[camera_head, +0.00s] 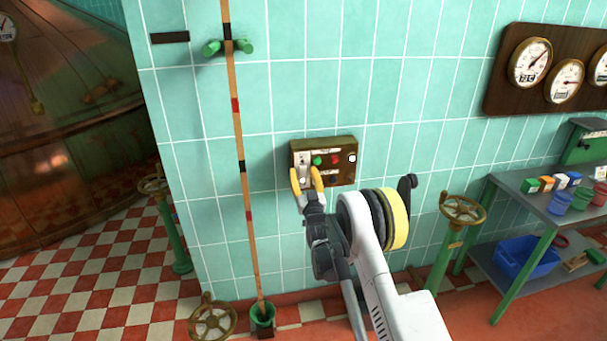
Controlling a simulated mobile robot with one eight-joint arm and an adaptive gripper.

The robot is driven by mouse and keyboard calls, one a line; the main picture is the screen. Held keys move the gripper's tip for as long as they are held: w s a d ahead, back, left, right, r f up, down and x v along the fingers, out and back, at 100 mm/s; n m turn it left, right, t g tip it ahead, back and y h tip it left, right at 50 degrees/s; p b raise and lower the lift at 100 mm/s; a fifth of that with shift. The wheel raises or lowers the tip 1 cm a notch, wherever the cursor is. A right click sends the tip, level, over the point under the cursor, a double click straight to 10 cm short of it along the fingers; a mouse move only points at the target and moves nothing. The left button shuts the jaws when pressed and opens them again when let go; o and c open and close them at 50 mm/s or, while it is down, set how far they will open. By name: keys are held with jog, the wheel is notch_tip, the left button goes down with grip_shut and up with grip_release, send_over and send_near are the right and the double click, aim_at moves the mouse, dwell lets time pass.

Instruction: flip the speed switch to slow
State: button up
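A small brown control box (343,146) is mounted on the tiled wall in the middle of the view. It has a green button (317,160), a red button (335,159) and a white knob or lamp (352,158). A pale switch plate (303,161) is at its left end; the lever's position is too small to tell. My gripper (306,176), with yellow fingers, is at the lower left of the box, in front of the switch plate. The fingers look apart, with a gap between the tips. They hide the lower part of the plate, and I cannot tell whether they touch it.
A long striped pole (239,150) leans on the wall to the left. Valve wheels stand at lower left (212,320) and right (463,209). A green-legged table (535,202) with small containers is at right. A gauge board (510,94) hangs above it.

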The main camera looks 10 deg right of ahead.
jog(key=v, duration=0.7)
jog(key=shift+s, duration=0.25)
jog(key=shift+f, duration=0.1)
notch_tip(320, 180, up, 7)
jog(key=g, duration=0.2)
jog(key=s+r+g, duration=0.5)
jog(key=s+r, duration=0.6)
jog(key=s, duration=0.2)
jog(key=s+f+g, duration=0.3)
jog(key=s, duration=1.4)
jog(key=s+f+g, duration=0.3)
jog(key=s+g, duration=0.1)
jog(key=s, duration=1.2)
jog(key=shift+s+f, duration=0.3)
jog(key=shift+s, duration=0.05)
